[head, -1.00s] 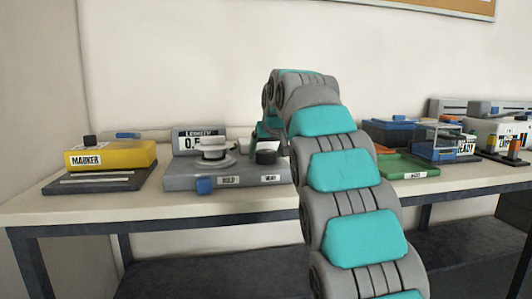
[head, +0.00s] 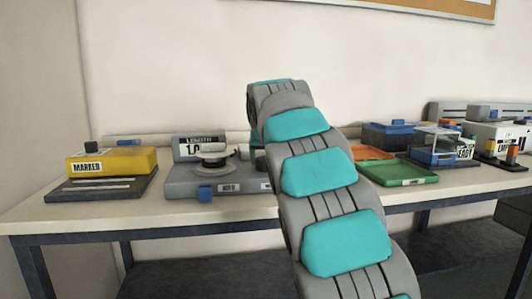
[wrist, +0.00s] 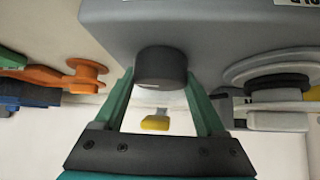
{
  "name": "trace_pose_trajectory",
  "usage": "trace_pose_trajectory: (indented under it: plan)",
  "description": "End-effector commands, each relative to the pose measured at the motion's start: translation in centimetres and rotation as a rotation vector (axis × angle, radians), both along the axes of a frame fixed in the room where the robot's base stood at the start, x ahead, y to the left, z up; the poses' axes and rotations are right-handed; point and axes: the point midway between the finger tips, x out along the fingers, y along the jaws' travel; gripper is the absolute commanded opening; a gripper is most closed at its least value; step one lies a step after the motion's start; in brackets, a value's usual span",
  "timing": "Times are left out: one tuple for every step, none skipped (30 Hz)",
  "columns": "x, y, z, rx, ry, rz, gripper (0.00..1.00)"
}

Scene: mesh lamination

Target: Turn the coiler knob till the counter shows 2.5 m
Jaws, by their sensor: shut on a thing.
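The grey coiler (head: 180,178) stands on the bench left of my arm in the head view, with a round spool (head: 214,158) on top. Its LENGTH counter (head: 190,146) starts with what looks like 1.0; the spool hides the rest. The dark round coiler knob (wrist: 160,65) shows in the wrist view, at the coiler's edge. My gripper (wrist: 160,82) is shut on the knob, with one green finger on each side. In the head view my arm largely hides the gripper and the knob.
A green tray (head: 404,173), an orange tray (head: 370,153) and blue-and-clear fixtures (head: 440,145) stand to the right. Bare bench runs along the front edge (head: 100,210).

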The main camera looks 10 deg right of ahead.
Motion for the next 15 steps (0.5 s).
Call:
trace_pose_trajectory:
  plan:
    - [-0.02,0.02,0.33,-0.003,0.006,-0.039,0.17]
    - [-0.01,-0.02,0.29,-0.004,0.005,-0.064,0.17]
    - [0.00,0.01,0.23,-0.004,0.005,-0.093,0.17]
    - [0.02,0.01,0.20,-0.003,0.004,-0.114,0.17]
    - [0.01,-0.05,0.16,-0.003,0.004,-0.132,0.17]
    - [0.02,-0.06,0.14,-0.002,0.002,-0.153,0.17]
    - [0.01,-0.05,0.11,-0.002,0.001,-0.165,0.17]
    - [0.01,-0.03,0.07,-0.002,0.001,-0.177,0.17]
    - [0.00,-0.02,0.04,-0.002,0.000,-0.187,0.17]
    - [0.00,-0.01,0.01,-0.002,0.000,-0.192,0.17]
    - [-0.01,-0.01,-0.02,-0.002,-0.001,-0.197,0.17]
    - [-0.01,-0.01,-0.05,-0.001,-0.001,-0.199,0.17]
    - [-0.02,-0.01,-0.06,-0.001,-0.001,-0.200,0.17]
    - [-0.02,-0.01,-0.06,-0.001,-0.001,-0.199,0.17]
    - [-0.02,-0.01,-0.07,-0.001,-0.001,-0.199,0.17]
